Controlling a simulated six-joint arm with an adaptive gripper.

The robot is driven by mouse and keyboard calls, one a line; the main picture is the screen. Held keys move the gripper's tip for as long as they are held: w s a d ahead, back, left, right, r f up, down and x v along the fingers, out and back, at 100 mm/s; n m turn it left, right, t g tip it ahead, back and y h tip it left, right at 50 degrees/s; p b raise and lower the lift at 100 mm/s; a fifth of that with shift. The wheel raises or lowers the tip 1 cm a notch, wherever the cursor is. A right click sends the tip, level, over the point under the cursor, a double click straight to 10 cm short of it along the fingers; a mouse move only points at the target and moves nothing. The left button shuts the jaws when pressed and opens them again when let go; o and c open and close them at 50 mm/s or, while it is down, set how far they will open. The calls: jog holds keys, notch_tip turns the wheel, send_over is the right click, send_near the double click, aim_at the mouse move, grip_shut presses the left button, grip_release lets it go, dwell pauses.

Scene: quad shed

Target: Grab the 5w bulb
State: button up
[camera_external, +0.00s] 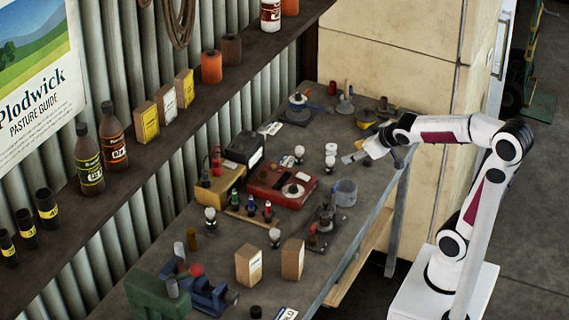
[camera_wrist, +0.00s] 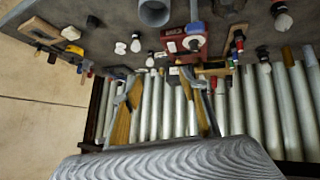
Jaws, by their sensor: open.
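Several white bulbs with dark bases stand on the workbench. In the external view, one (camera_external: 299,152) is behind the red box, a pair (camera_external: 331,150) is right of it, one (camera_external: 210,216) is at the left and one (camera_external: 275,235) nearer the front. No wattage marking is readable, so I cannot tell which is the 5w bulb. In the wrist view a bulb (camera_wrist: 283,20) shows at top right and a white pair (camera_wrist: 128,46) left of centre. My gripper (camera_external: 354,157) is open and looks empty, near the bulb pair; its fingers (camera_wrist: 160,84) are spread apart in the wrist view.
A red box (camera_external: 265,178) and a yellow box (camera_external: 218,186) sit mid-bench. A grey cup (camera_external: 345,192) stands near the right edge. Two cardboard boxes (camera_external: 292,259) and a blue vise (camera_external: 207,293) are nearer the front. A shelf (camera_external: 150,165) with bottles runs along the corrugated wall.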

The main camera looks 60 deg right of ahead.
jog(key=w+d+f+n+t, duration=0.1)
jog(key=w+d+f+t, duration=0.25)
jog(key=w+d, duration=0.9)
jog(key=n+t+y, duration=0.1)
jog(key=y, duration=0.3)
send_near(302, 149)
jog(key=w, duration=0.2)
jog(key=shift+d+f+t, duration=0.2)
jog(key=shift+f, duration=0.2)
jog(key=shift+d+f+t, duration=0.15)
jog(key=shift+d+f, duration=0.05)
jog(key=shift+f, duration=0.25)
jog(key=shift+x, duration=1.35)
jog(key=shift+f+x, duration=0.2)
jog(key=shift+x, duration=2.4)
jog(key=shift+s+a, duration=0.15)
jog(key=shift+a, duration=0.05)
